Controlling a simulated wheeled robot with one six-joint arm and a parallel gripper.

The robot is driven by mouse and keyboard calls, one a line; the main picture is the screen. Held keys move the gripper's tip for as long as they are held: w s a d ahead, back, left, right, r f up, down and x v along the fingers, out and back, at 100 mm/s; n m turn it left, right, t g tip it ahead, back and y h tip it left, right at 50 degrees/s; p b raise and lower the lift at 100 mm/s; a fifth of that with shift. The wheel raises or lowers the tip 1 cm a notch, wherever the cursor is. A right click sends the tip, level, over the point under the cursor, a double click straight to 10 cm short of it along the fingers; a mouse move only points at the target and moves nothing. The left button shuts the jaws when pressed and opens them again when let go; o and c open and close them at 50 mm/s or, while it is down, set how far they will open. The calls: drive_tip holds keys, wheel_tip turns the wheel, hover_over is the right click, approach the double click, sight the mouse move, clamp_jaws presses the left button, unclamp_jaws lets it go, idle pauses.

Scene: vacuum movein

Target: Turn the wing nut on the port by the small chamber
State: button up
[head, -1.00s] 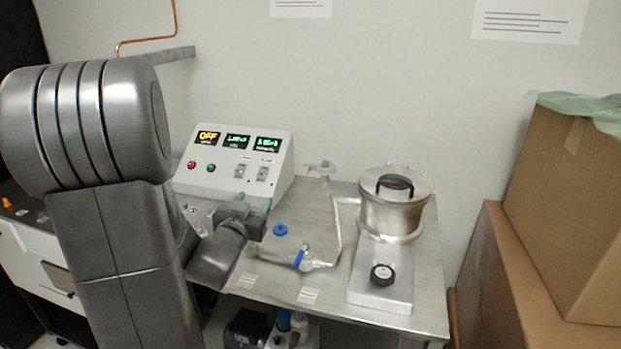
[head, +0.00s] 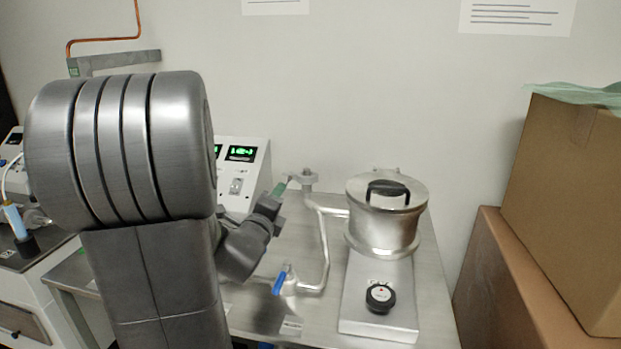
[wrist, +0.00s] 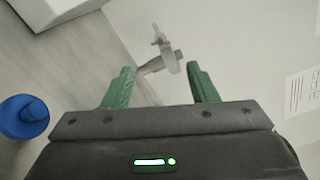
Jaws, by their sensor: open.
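The small chamber (head: 385,225) is a metal pot with a black-handled lid, on a metal base with a black knob (head: 380,297). Left of it, a pipe rises to the port with a pale grey wing nut (head: 308,178). In the wrist view the wing nut (wrist: 164,50) stands beyond my fingertips, roughly between them in the picture. My gripper (head: 280,190) has green fingers and is just left of the port in the head view. In the wrist view my gripper (wrist: 158,85) is open and empty. Whether a finger touches the nut cannot be told.
A controller box (head: 240,170) with green displays stands behind my arm, partly hidden. A blue-handled valve (head: 281,280) sits on the lower pipe. A blue knob (wrist: 24,117) shows at left in the wrist view. Cardboard boxes (head: 570,200) stand right of the bench.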

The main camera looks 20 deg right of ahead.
sight(290, 178)
drive_tip(key=p+x, duration=0.2)
drive_tip(key=x, duration=1.1)
drive_tip(key=shift+w+d, duration=0.2)
drive_tip(key=shift+w, duration=0.05)
drive_tip(key=c, duration=1)
